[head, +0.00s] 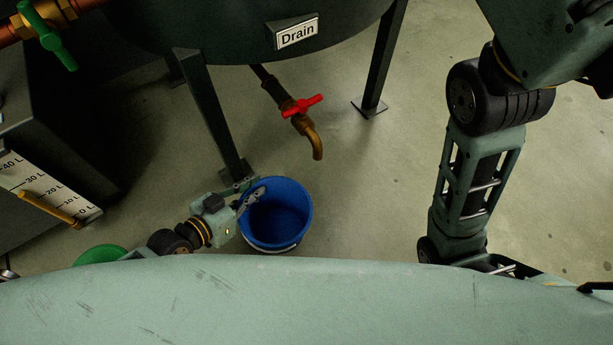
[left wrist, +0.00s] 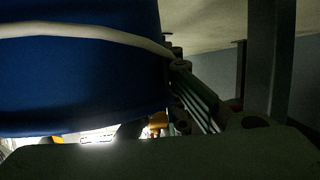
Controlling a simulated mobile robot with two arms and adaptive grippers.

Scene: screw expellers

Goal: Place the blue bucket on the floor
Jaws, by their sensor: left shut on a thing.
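The blue bucket (head: 278,212) is upright and open at the top, with an empty-looking inside, in the head view. It is close to the tank's front leg, below and to the left of the drain spout. My left gripper (head: 253,195) is at its left side and shut on its wall near the rim. In the left wrist view the bucket (left wrist: 75,75) fills the upper left, with a pale handle band across it. I cannot tell whether its base touches the floor. My right arm shows at the right, but its gripper is out of the picture.
The dark tank (head: 230,35) labelled Drain stands on several legs. Its brass spout (head: 316,145) has a red valve (head: 302,105). A green round container (head: 101,254) is partly hidden at the lower left, near a box with a litre scale (head: 45,190). The floor (head: 375,185) right of the bucket is clear.

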